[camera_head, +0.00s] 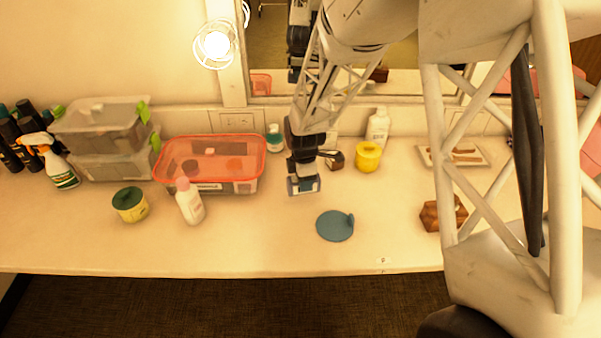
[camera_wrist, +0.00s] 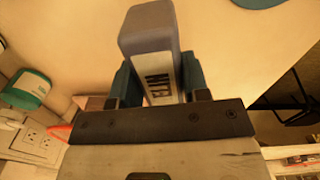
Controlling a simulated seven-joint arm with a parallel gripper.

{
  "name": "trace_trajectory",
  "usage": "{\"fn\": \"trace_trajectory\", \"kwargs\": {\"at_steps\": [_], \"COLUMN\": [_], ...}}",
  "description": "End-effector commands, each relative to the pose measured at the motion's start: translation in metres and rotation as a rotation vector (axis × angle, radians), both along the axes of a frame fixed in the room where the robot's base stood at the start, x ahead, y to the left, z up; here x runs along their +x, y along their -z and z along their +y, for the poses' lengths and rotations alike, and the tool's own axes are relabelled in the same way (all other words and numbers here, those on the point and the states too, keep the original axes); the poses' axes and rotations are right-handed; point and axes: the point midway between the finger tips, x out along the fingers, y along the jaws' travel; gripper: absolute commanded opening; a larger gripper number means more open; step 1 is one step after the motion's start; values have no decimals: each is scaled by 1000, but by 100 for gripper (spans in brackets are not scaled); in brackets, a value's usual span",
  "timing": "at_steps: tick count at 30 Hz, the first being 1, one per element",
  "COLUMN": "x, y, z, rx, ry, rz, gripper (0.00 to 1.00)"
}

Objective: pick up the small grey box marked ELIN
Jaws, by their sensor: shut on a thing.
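The small grey box marked ELIN (camera_wrist: 150,40) is between the two fingers of my gripper (camera_wrist: 160,85) in the wrist view. Its white label with dark letters faces the camera. My gripper is shut on it, with a blue finger on each side. In the head view my gripper (camera_head: 303,186) is over the counter, right of the red-rimmed container, and the box is mostly hidden there. I cannot tell from these views whether the box touches the counter.
A blue round lid (camera_head: 335,226) lies in front of my gripper. A red-rimmed clear container (camera_head: 215,185) and a white bottle (camera_head: 190,203) stand to the left. A yellow tub (camera_head: 368,157) and a wooden box (camera_head: 430,216) are to the right.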

Motion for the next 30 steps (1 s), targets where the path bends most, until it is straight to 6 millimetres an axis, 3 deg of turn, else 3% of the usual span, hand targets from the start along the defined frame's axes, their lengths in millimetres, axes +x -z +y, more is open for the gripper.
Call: {"fn": "trace_trajectory", "kwargs": {"at_steps": [15,21,30], "x": [-78,-95,-104], "y": [-8,-9,-10], "z": [-19,-23,-25], "rx": [0,0,0], "ry": [0,0,0], "rz": [-1,0,0], "gripper": [16,16,16]}}
